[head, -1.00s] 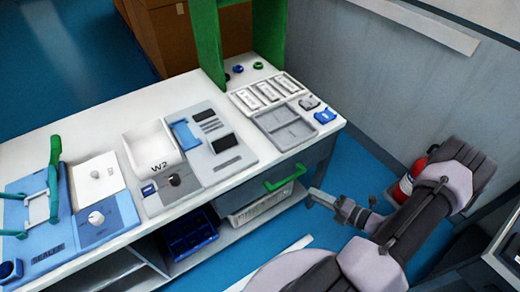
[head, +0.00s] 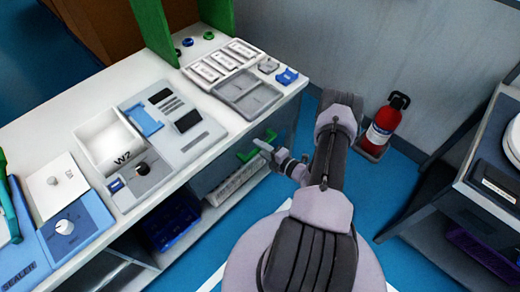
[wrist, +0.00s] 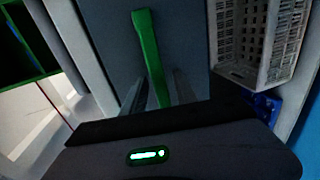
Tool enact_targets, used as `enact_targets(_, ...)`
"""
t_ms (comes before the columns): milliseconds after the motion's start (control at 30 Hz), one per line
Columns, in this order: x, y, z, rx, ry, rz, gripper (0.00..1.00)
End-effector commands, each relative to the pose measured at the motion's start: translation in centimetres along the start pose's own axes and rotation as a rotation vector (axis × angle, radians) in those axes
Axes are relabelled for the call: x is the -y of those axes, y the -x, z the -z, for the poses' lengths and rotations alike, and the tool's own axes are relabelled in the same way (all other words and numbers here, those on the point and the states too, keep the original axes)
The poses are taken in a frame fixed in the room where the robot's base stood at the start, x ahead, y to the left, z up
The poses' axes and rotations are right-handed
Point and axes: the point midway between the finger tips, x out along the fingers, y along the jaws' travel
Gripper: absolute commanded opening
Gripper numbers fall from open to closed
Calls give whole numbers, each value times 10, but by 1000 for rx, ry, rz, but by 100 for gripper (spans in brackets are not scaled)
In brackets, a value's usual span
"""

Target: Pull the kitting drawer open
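The kitting drawer's grey front (head: 284,119) is under the right end of the white workbench, and the drawer looks shut. Its green bar handle (head: 243,156) sticks out from the front. My gripper (head: 259,144) is right at the handle in the head view. In the wrist view the green handle (wrist: 150,52) runs down between the two fingers of my gripper (wrist: 159,88), with gaps on both sides. The fingers are open, one on each side of the handle. The handle's near end is hidden behind the gripper body.
A white basket (head: 236,184) and a blue bin (head: 172,222) are on the shelf below. Trays (head: 246,94) and a W2 scale (head: 110,142) are on the workbench. A red fire extinguisher (head: 384,125) stands by the wall. A dark cart (head: 480,190) is at right.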

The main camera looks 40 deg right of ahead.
Motion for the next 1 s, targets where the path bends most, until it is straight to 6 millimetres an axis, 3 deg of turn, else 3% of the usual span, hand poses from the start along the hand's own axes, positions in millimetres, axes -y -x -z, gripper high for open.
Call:
enact_targets(333, -1, -4, 0, 1, 1, 0, 32)
enact_targets(500, -1, -4, 0, 0, 1, 0, 0)
enact_targets(1000, 0, -4, 0, 0, 1, 0, 0)
